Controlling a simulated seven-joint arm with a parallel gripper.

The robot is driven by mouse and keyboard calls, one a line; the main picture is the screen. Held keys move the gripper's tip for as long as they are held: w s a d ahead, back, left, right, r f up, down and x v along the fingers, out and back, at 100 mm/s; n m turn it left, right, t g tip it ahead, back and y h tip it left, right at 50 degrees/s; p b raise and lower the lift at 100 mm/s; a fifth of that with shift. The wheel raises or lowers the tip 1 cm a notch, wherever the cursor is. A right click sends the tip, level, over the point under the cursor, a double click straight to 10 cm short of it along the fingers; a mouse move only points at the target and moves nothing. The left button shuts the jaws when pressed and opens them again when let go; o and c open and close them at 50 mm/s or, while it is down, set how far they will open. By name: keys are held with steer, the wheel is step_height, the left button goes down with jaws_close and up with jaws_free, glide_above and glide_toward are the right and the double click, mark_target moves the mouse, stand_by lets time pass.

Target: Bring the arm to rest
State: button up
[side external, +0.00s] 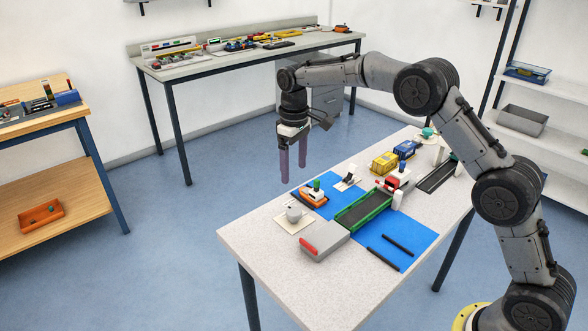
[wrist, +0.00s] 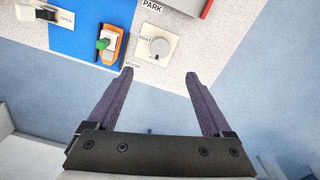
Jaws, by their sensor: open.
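My gripper (side external: 292,170) hangs pointing down in the side external view, above and beyond the far left edge of the worktable (side external: 255,235). Its two purple fingers are apart and empty. In the wrist view my gripper (wrist: 157,80) shows open, with the fingertips at the table's edge and mostly bare floor beneath. The fingers touch nothing that I can see.
On the table are an orange boat (side external: 314,197) with a green peg, a round knob (side external: 294,212), a grey box (side external: 322,241) with a red end, a green-edged channel (side external: 362,210) and two black bars (side external: 391,249). Floor left of the table is clear.

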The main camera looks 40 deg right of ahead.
stand_by(0.3)
steer(key=s+r+t, duration=0.2)
steer(key=s+r, duration=0.2)
steer(key=r, duration=0.8)
steer(key=s+d+r+t, duration=0.1)
steer(key=s+r+t, duration=0.1)
steer(key=s+r, duration=0.9)
steer(key=s+f+m+t, duration=0.2)
steer(key=s+f, duration=0.2)
steer(key=s, duration=1.2)
steer(key=s+f+m, duration=0.1)
steer(key=s+f, duration=0.6)
steer(key=f, duration=0.2)
steer(key=shift+s+d+f, duration=0.25)
steer(key=shift+s, duration=0.05)
